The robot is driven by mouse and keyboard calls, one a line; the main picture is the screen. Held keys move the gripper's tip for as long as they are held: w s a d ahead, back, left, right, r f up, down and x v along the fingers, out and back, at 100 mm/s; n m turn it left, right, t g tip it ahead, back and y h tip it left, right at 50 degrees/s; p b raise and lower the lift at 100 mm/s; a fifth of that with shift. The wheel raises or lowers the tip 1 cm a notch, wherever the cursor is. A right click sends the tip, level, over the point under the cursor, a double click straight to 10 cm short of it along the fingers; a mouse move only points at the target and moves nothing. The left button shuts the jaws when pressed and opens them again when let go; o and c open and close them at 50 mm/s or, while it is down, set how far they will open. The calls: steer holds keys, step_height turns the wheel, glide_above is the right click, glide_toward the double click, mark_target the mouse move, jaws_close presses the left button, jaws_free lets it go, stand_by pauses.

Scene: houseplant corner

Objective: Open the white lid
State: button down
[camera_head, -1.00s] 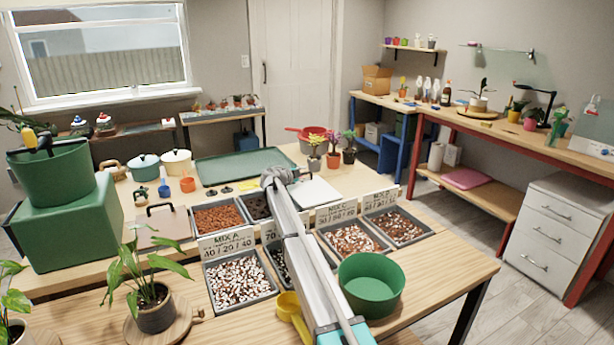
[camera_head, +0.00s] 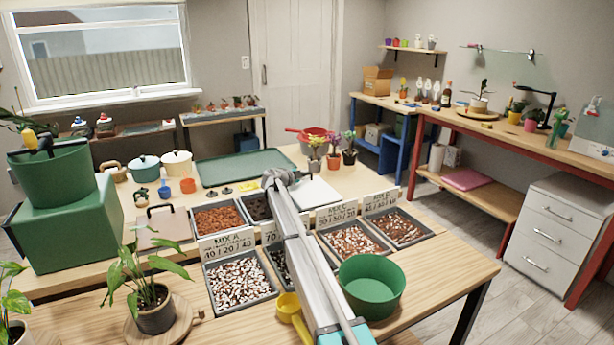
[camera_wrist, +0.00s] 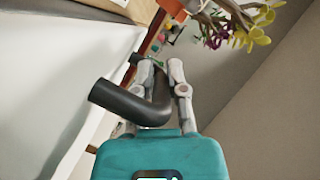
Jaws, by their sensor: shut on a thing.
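The white lid (camera_head: 318,191) is a flat pale panel at the back right of the soil trays, partly hidden behind my arm. In the wrist view the lid (camera_wrist: 70,70) fills the left side as a white slab. A thick dark bent handle (camera_wrist: 128,103) lies between the fingers of my gripper (camera_wrist: 160,68). My gripper (camera_head: 283,176) is shut on this handle at the lid's left side. In the head view the handle is mostly hidden by my gripper. I cannot tell if the lid is raised.
Flowering pots (camera_head: 332,160) stand close behind the lid. A green tray (camera_head: 245,167) lies behind to the left. Soil trays (camera_head: 353,240) with label cards are in front. A green bowl (camera_head: 371,287) and yellow scoop (camera_head: 289,308) flank my arm.

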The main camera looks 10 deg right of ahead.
mark_target(311, 188)
steer(key=shift+s+r+p, duration=0.2)
steer(key=shift+r+p, duration=0.45)
steer(key=shift+s+r+p, duration=0.15)
steer(key=shift+r+p, duration=0.45)
steer(key=s+d+r+p, duration=0.2)
steer(key=s+r+p, duration=0.4)
steer(key=s, duration=0.2)
steer(key=s+d+r+p, duration=0.3)
steer(key=s+r+p, duration=0.2)
steer(key=s, duration=0.3)
steer(key=shift+d+r+p, duration=0.15)
steer(key=shift+r+p, duration=0.2)
